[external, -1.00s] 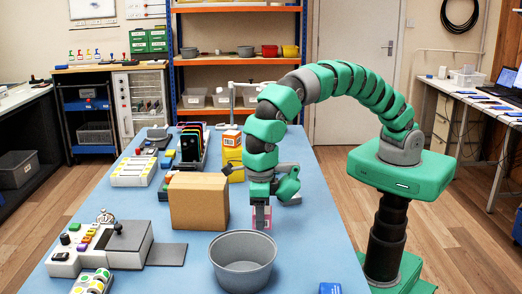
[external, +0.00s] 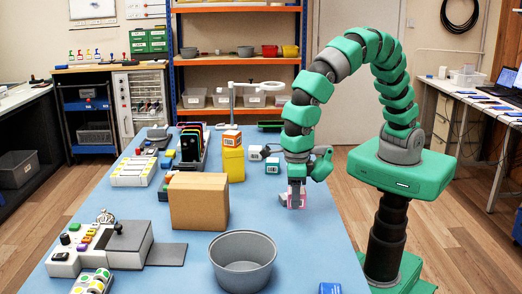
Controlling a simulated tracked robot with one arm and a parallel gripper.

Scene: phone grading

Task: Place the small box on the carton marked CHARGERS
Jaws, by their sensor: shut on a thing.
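My gripper (external: 296,203) is shut on a small pink-and-white box (external: 301,200) and holds it over the right part of the blue table. The fingers cover part of the box, and its height above the table is hard to judge. A plain brown carton (external: 198,203) stands on the table to the left of my gripper, apart from it. No CHARGERS marking can be read on any side that shows, so I cannot tell which carton bears it.
A grey bowl (external: 243,262) stands at the front. A yellow box (external: 233,165) with an orange-and-white box (external: 232,137) on top stands behind the carton. White boxes (external: 258,153) stand near my arm. A control panel (external: 100,245) is at left. The table's right front is mostly clear.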

